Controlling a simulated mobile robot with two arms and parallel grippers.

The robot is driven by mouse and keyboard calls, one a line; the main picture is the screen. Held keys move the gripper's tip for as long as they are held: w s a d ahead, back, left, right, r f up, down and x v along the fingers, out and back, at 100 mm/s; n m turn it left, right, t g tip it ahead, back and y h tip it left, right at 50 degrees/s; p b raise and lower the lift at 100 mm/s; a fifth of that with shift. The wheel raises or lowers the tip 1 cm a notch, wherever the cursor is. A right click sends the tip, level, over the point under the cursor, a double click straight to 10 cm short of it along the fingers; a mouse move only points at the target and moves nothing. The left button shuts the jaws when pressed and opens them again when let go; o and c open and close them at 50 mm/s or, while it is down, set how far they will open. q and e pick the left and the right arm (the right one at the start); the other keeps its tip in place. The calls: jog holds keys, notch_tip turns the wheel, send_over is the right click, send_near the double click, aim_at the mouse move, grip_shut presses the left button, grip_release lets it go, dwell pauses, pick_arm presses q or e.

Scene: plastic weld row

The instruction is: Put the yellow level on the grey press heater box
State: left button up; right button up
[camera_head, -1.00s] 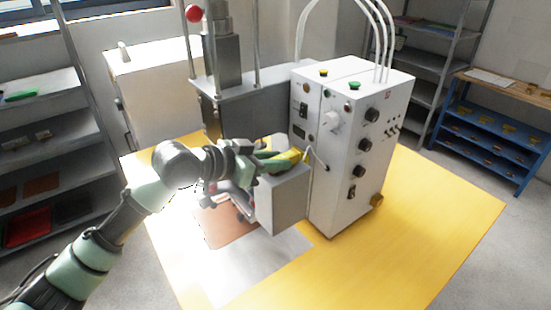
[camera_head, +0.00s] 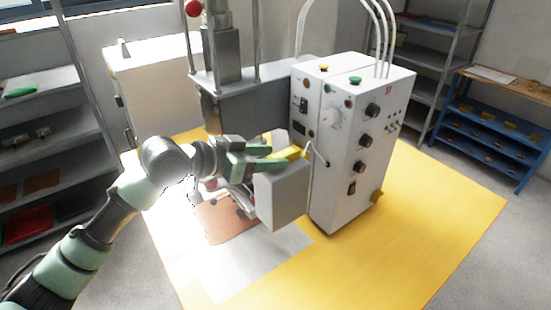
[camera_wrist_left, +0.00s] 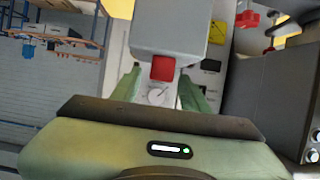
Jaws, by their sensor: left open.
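The yellow level (camera_head: 291,153) shows as a small yellow strip at the top of the grey box (camera_head: 283,196), beside the white control cabinet. The green fingers partly cover it, and I cannot tell how much of its underside rests on the box. My left gripper (camera_head: 272,157) is open at the level's left end, its two green fingers pointing right. In the left wrist view, the open green fingers (camera_wrist_left: 160,90) show with the grey box (camera_wrist_left: 170,28) and a red block (camera_wrist_left: 163,68) between or beyond them. I cannot make out the level there. My right gripper is not in view.
The white control cabinet (camera_head: 362,190) with knobs stands close right of the grey box. The press column (camera_head: 222,55) rises behind. A brown plate (camera_head: 225,220) lies below my gripper. The yellow table (camera_head: 430,220) is clear at the right.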

pick_arm(q)
jog(key=b+v, duration=0.2)
jog(key=v, duration=0.8)
jog(key=shift+f, duration=0.1)
